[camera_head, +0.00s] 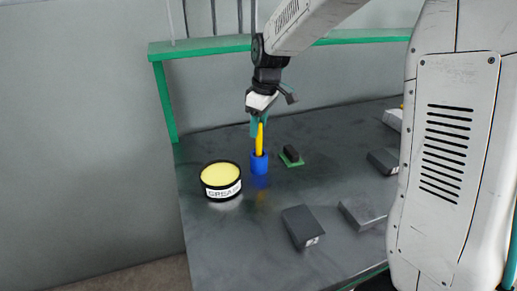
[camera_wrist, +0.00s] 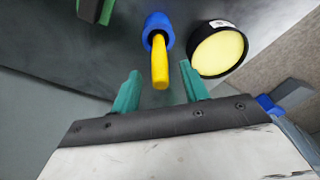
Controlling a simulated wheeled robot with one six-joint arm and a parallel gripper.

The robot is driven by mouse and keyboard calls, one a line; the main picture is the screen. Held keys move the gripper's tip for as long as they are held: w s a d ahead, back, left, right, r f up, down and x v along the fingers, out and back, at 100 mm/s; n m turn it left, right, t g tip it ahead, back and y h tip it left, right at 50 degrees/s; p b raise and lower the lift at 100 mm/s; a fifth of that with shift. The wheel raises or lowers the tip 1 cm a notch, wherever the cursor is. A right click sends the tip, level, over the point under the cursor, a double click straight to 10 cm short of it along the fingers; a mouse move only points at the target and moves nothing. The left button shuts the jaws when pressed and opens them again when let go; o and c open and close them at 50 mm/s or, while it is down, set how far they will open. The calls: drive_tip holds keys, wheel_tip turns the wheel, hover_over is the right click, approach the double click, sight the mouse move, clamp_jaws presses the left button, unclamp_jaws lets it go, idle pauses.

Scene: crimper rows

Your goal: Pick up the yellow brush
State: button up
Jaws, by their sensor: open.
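The yellow brush (camera_head: 259,139) stands upright in a blue holder (camera_head: 260,163) on the dark table. In the wrist view the brush's yellow handle (camera_wrist: 160,62) points toward me, with the blue holder (camera_wrist: 156,25) around its far end. My gripper (camera_head: 258,122) is above the holder, close to the top of the brush. In the wrist view its two teal fingers (camera_wrist: 160,85) are apart, with the handle's end between or just beyond them and nothing gripped. The brush's lower end is hidden inside the holder.
A round grease tin (camera_head: 221,175) with a yellow top stands left of the holder. A small dark block on a green base (camera_head: 291,156) is to its right. Grey blocks (camera_head: 303,226) lie nearer and to the right. A green rail (camera_head: 205,43) runs behind.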

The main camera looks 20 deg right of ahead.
sight(259, 147)
wheel_tip(259, 147, down, 4)
drive_tip(key=shift+a+r, duration=0.1)
drive_tip(key=shift+r, duration=0.1)
clamp_jaws()
